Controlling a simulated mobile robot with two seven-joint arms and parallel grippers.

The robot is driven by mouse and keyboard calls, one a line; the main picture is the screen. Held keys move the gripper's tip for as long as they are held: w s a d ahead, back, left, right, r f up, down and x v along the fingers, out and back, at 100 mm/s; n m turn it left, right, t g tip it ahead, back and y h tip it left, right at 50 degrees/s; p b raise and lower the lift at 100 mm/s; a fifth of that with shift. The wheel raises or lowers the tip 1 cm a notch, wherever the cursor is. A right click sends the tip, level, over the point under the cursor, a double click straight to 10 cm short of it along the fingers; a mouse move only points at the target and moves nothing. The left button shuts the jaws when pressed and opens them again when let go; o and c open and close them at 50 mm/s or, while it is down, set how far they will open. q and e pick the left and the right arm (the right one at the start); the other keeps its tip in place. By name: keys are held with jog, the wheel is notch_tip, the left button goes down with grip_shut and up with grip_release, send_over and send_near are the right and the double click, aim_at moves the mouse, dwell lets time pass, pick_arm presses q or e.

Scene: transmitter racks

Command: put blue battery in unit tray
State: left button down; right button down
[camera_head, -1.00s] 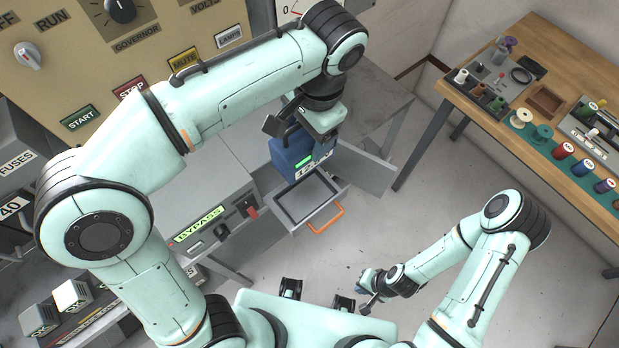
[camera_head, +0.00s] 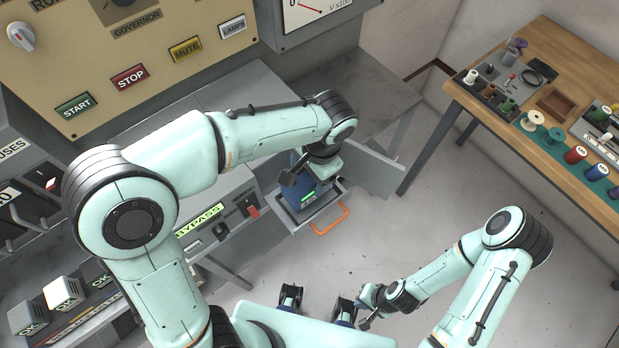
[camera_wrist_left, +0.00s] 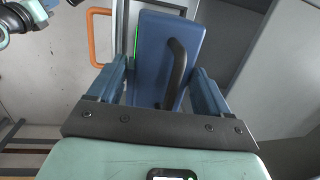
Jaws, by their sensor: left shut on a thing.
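The blue battery (camera_head: 303,206), with a green strip, is upright in the head view at the open unit tray (camera_head: 287,221). Its lower part appears within the tray's rim; I cannot tell whether it touches the tray floor. My left gripper (camera_head: 306,183) is above it, shut on the battery. In the left wrist view the battery (camera_wrist_left: 150,50) with its black handle (camera_wrist_left: 176,72) lies between the blue fingers. The tray's orange handle (camera_head: 331,220) faces outward. My right gripper (camera_head: 368,308) hangs low, away from the tray, its jaw state unclear.
The unit with the BYPASS label (camera_head: 200,219) stands left of the tray. A grey open panel (camera_head: 368,172) is on the tray's right. A wooden workbench (camera_head: 560,60) with spools is at the right. The floor between is clear.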

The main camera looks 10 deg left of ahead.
aim_at(309, 180)
pick_arm(q)
jog(key=shift+f, duration=1.6)
pick_arm(e)
jog(key=shift+s+f, duration=0.15)
jog(key=shift+f, duration=0.15)
pick_arm(q)
jog(key=shift+f+b, duration=0.2)
jog(key=shift+b, duration=0.1)
grip_release()
jog(key=shift+r, duration=0.15)
notch_tip(309, 180, up, 12)
jog(key=d+p, duration=0.2)
pick_arm(e)
jog(key=shift+w+r, duration=0.3)
jog(key=shift+r, duration=0.3)
jog(key=shift+w+r, duration=0.3)
jog(key=shift+r, duration=0.25)
pick_arm(q)
jog(key=shift+s, duration=0.1)
